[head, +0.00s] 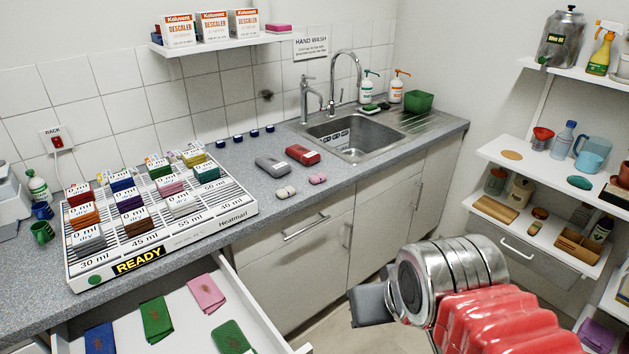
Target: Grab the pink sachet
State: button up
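The pink sachet (206,294) lies flat in the open white drawer (262,308) below the counter, to the right of a green sachet (157,319). It has a small dark mark on its face. My arm, with red and metal links, comes in at the lower right. A dark grey part at its end, apparently my gripper (371,305), is well to the right of the drawer and apart from the sachet. Its fingers cannot be made out, so its opening is unclear.
A blue sachet (100,339) and another green sachet (231,338) also lie in the drawer. A heated rack (229,212) with coloured blocks stands on the counter above. Shelves (565,160) with bottles and cups stand at the right. Floor shows between drawer and arm.

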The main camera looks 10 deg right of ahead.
aim_at(320, 178)
jog(key=u, duration=4.65)
jog(key=k, duration=0.6)
jog(key=u, duration=0.2)
